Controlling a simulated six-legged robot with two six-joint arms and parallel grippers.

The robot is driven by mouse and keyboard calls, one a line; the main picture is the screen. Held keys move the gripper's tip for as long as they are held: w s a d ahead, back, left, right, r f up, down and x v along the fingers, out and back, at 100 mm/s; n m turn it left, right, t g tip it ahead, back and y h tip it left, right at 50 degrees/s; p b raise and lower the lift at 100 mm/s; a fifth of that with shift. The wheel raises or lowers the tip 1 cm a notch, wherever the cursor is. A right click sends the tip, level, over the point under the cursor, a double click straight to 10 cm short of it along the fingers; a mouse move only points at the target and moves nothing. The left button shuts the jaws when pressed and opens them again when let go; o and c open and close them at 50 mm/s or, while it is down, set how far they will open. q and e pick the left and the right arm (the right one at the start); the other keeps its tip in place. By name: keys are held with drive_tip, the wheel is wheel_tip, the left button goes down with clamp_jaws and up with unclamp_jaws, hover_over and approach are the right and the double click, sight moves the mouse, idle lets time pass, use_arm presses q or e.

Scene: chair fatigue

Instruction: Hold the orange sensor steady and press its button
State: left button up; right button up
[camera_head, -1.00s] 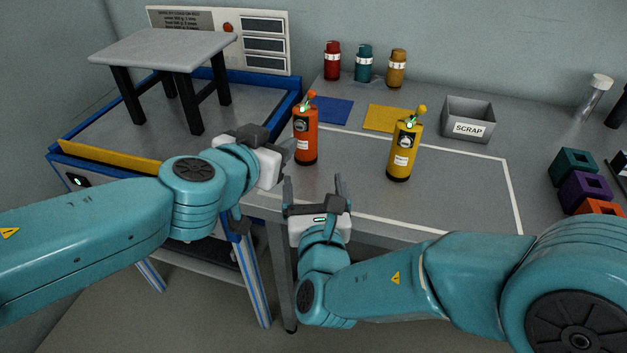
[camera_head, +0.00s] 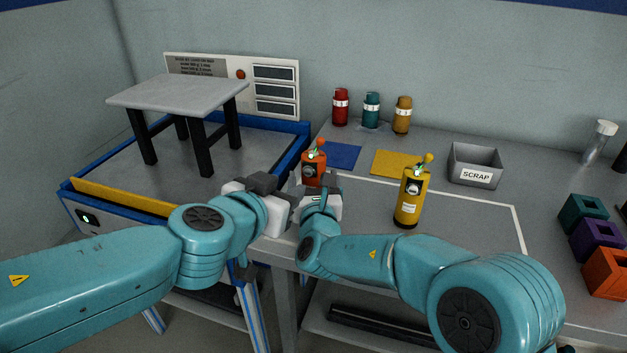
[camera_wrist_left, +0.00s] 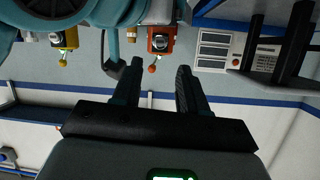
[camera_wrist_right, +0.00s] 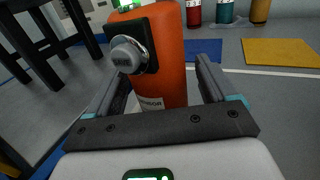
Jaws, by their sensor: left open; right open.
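The orange sensor (camera_head: 314,168) stands upright on the grey table, its lower part hidden by my right gripper in the head view. In the right wrist view the sensor (camera_wrist_right: 168,62) stands between the open fingers of my right gripper (camera_wrist_right: 162,85); its round grey button (camera_wrist_right: 127,54) faces left on a black plate. My right gripper (camera_head: 320,194) has a visible gap at its right finger. My left gripper (camera_head: 292,190) is open and empty, just left of the sensor. In the left wrist view the sensor (camera_wrist_left: 161,40) appears upside down beyond the fingers (camera_wrist_left: 158,85).
A yellow sensor (camera_head: 408,205) stands to the right. Behind are blue (camera_head: 334,156) and yellow (camera_head: 390,162) mats, several small bottles (camera_head: 371,110) and a grey scrap bin (camera_head: 475,152). A stool (camera_head: 178,95) stands on the blue-edged platform (camera_head: 110,199) at left.

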drive_tip(key=shift+w, duration=0.1)
drive_tip(key=c, duration=1.1)
use_arm(q)
clamp_jaws()
idle(0.9)
